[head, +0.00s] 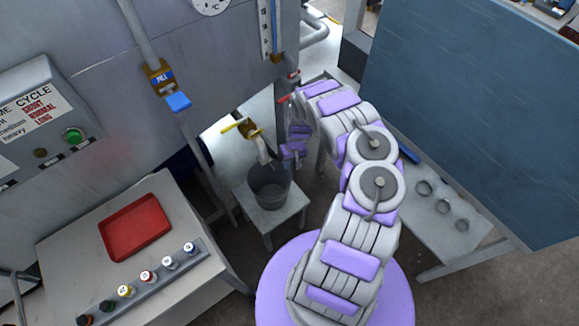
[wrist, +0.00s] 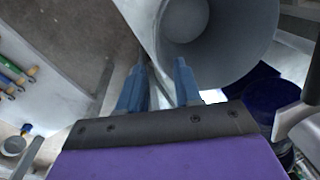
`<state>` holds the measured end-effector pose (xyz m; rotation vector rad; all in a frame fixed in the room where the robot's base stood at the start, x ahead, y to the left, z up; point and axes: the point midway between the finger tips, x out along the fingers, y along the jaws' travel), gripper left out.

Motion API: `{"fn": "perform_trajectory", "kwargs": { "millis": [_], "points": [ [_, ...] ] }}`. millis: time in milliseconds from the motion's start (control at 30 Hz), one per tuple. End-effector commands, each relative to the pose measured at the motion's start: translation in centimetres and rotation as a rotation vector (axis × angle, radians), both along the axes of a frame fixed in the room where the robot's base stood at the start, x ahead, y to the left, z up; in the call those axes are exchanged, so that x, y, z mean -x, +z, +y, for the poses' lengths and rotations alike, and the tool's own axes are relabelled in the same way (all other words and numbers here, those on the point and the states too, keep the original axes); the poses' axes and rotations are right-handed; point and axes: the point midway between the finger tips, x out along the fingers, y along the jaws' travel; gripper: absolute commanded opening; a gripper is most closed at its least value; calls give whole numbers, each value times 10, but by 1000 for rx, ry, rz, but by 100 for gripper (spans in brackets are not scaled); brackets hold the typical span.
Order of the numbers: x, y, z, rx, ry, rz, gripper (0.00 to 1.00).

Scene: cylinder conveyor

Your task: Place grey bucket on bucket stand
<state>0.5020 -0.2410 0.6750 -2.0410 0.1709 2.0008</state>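The grey bucket (head: 268,188) sits upright on the small pale bucket stand (head: 289,212), below a tap with a yellow handle (head: 240,126). In the wrist view I look down into the bucket (wrist: 235,50) at upper right. The pale stand (wrist: 141,16) shows beside it. My gripper (wrist: 159,68) has its two blue fingers apart at the bucket's near rim. The right finger overlaps the bucket's inside and the left finger is outside the wall. I cannot tell whether either touches it.
A table with a red tray (head: 136,227) and a rack of several small bottles (head: 148,277) stands at left. A metal machine wall (head: 80,40) is behind it. A large blue panel (head: 470,110) and a low bench with round holes (head: 440,205) are at right.

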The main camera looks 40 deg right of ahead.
Motion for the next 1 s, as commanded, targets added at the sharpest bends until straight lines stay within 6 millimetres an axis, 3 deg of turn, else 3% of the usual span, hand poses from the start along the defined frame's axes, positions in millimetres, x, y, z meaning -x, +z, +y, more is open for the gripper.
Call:
{"fn": "perform_trajectory", "kwargs": {
  "millis": [100, 467, 733, 1000],
  "points": [
    [1, 21, -2, 1, 1, 1, 34],
    [5, 50, -11, 26, 6, 24, 34],
    [15, 111, -32, 115, 9, 89, 34],
    [27, 180, -37, 184, -3, 137, 34]
  ]
}}
